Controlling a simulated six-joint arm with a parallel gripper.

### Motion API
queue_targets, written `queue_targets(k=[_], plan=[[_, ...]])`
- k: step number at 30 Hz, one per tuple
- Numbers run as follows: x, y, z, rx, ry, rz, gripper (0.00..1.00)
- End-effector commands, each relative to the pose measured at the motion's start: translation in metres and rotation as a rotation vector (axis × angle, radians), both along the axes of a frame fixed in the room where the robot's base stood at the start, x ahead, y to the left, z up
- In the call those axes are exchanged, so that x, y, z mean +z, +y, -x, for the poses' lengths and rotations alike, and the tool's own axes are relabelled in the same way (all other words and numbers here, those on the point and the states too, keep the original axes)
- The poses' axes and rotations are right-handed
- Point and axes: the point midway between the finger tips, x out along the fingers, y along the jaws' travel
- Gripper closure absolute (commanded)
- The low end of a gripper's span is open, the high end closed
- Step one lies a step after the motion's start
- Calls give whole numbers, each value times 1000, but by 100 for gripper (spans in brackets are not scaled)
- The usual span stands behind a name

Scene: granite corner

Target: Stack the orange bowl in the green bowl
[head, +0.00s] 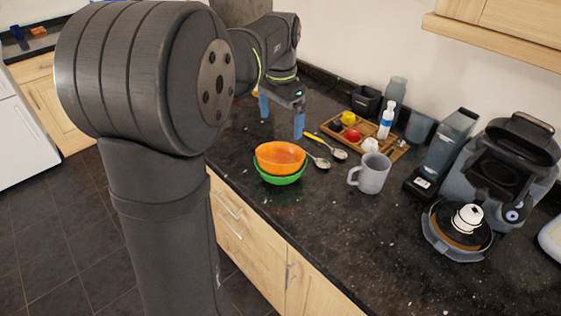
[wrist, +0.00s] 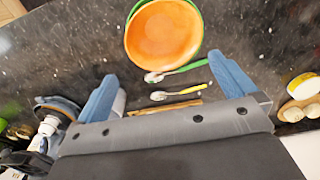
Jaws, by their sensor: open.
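The orange bowl (head: 280,156) sits inside the green bowl (head: 280,179) on the dark granite counter, slightly tilted in the head view. In the wrist view the orange bowl (wrist: 163,35) covers most of the green bowl (wrist: 199,50), whose rim shows around it. My gripper (head: 281,115) is open and empty, behind the bowls in the head view and apart from them. Its two blue fingers also show spread in the wrist view (wrist: 165,88), with the bowls beyond them.
Two spoons (head: 318,161) lie beside the bowls. A grey mug (head: 371,174) stands to their right. A wooden tray (head: 399,153) with small items, including a bottle (head: 387,120), lies behind. A coffee machine (head: 490,165) stands at the right. The counter's front edge is close to the bowls.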

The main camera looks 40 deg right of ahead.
Motion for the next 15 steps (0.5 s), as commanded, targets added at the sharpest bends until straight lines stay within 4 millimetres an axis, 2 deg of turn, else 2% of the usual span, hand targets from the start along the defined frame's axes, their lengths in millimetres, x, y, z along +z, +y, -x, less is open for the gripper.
queue_targets(k=[3, 6, 10, 15], plan=[[24, 0, 0, 0, -2, 3, 0], [38, 0, 0, 0, -1, 2, 0], [48, 0, 0, 0, 0, 1, 0], [51, 0, 0, 0, 1, -1, 0]])
